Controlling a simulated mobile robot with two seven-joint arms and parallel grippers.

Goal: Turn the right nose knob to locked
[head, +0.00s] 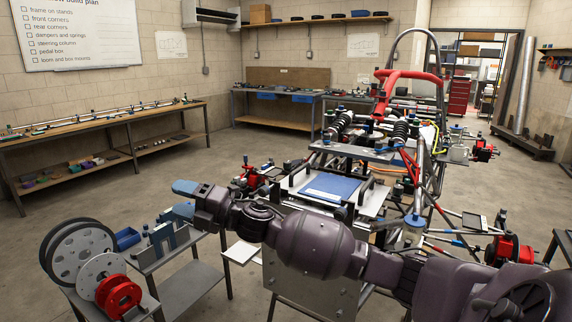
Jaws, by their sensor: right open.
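The tube chassis (430,170) stands on supports right of centre, with a red hoop (385,92) above it. A blue pad (330,187) lies on a pale tray between black handles near the chassis's close end. A small blue-topped fitting (414,219) stands at its right. I cannot tell whether this is the right nose knob; no knob or its setting is clear. My right arm crosses in front of the chassis's lower part and hides some of it. My right gripper (178,201) is open and empty, left of the chassis and above a low cart. My left gripper is out of view.
The cart (190,285) at lower left carries discs, a red hub (118,296) and blue boxes. Benches (110,135) line the left and back walls. Red hub assemblies (510,250) stick out at the chassis's sides. Open floor (100,215) lies at left.

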